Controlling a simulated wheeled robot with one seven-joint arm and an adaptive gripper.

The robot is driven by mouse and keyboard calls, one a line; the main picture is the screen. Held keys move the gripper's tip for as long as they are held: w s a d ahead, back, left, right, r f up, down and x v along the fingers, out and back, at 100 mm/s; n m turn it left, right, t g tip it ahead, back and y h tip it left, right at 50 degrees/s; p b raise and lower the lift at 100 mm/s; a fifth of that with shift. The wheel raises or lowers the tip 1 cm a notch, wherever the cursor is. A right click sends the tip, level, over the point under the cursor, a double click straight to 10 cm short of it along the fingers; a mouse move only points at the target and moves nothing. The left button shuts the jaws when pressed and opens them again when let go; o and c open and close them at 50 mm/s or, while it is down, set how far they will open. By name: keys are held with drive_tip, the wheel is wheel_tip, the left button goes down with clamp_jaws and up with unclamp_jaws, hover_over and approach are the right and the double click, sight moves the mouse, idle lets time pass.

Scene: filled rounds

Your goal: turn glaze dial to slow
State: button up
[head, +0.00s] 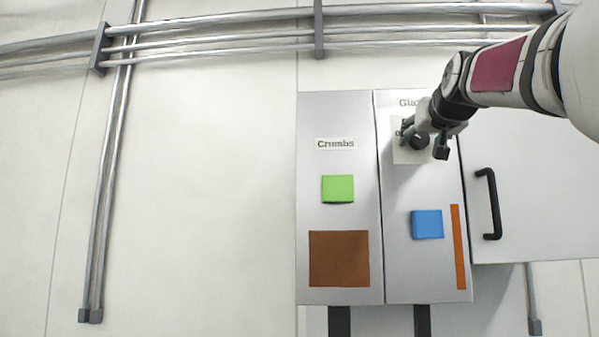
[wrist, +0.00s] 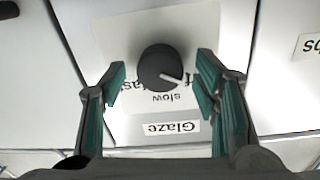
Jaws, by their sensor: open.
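The glaze dial (wrist: 160,68) is a round black knob on a white label plate (wrist: 180,30) on a grey panel. In the wrist view, which is upside down, its white pointer line points to the lower right, toward the partly hidden "off" word. The word "slow" (wrist: 160,97) is below the knob and "fast" (wrist: 128,84) to the left. My gripper (wrist: 161,72) is open, with one finger on each side of the dial and visible gaps to it. In the head view, my gripper (head: 424,140) covers much of the plate and dial.
The Crumbs panel (head: 310,200) is left of the Glaze panel, with a green square (head: 338,188) and a brown square (head: 339,258). A blue square (head: 427,224) and an orange strip (head: 458,246) are below my gripper. A black handle (head: 488,204) sticks out at right.

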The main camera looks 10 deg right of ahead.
drive_tip(key=c, duration=1.2)
drive_tip(key=shift+o, duration=0.3)
drive_tip(key=shift+m, duration=0.4)
drive_tip(key=m, duration=0.5)
drive_tip(key=shift+m+b, duration=0.3)
drive_tip(key=shift+b, duration=0.05)
drive_tip(key=m, duration=0.5)
drive_tip(key=shift+d, duration=0.1)
